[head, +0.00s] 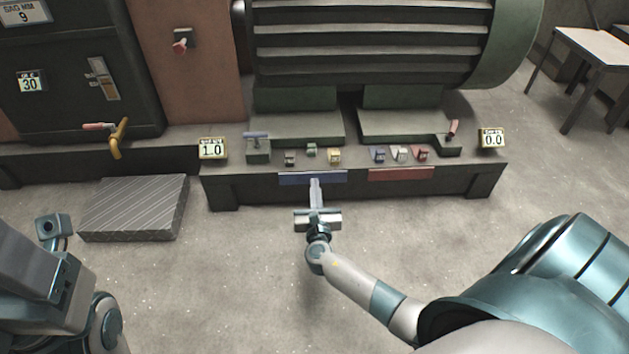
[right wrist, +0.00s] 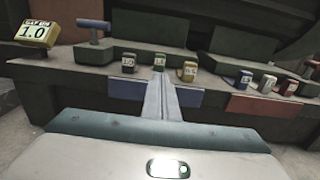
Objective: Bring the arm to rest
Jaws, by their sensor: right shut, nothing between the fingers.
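My right gripper (head: 315,183) is shut and empty. Its thin fingers point at the front of the bench, close to the blue strip (head: 298,178) on the bench's front edge. In the right wrist view the closed fingers (right wrist: 161,82) reach up over the middle of the blue strip (right wrist: 127,90). I cannot tell whether the fingertips touch the bench. My left arm shows at the lower left of the head view, but I cannot make out its gripper's fingers.
Several small coloured blocks (head: 335,156) stand on the bench (head: 350,191) below a large ribbed machine (head: 370,45). Signs read 1.0 (head: 212,149) and 0.0 (head: 493,138). A striped grey block (head: 135,208) lies at left. A yellow handle (head: 119,138) juts out behind it. Floor in front is clear.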

